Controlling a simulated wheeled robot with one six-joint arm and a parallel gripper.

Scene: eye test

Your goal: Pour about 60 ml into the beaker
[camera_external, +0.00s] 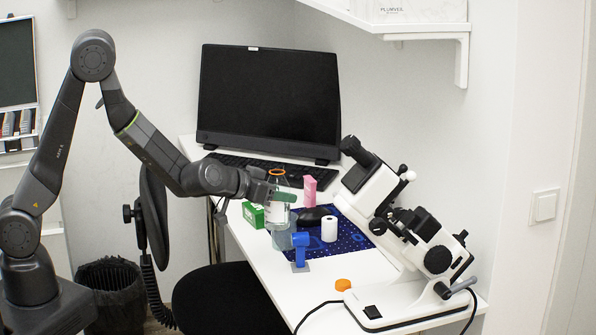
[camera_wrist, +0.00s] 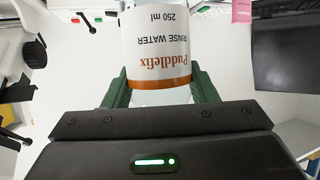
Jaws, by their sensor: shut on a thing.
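My gripper (camera_external: 272,194) is shut on a clear bottle (camera_external: 281,236) with an orange ring at its open-looking top. The bottle looks upright above or on the white table; I cannot tell whether its bottom touches. In the wrist view, the green fingers of my gripper (camera_wrist: 160,90) sit on both sides of the bottle (camera_wrist: 157,50), whose white label reads Puddlefix, rinse water, 250 ml, upside down. Pale blue liquid seems to show in the bottle's lower part. I cannot make out the beaker clearly; it may be hidden by or merged with the bottle.
On the table (camera_external: 330,266) are a green box (camera_external: 253,215), a pink object (camera_external: 309,190), a white roll (camera_external: 329,229), a blue stand-like object (camera_external: 300,252) and an orange cap (camera_external: 343,284). A large microscope (camera_external: 407,235) stands right. A monitor (camera_external: 268,98) stands behind.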

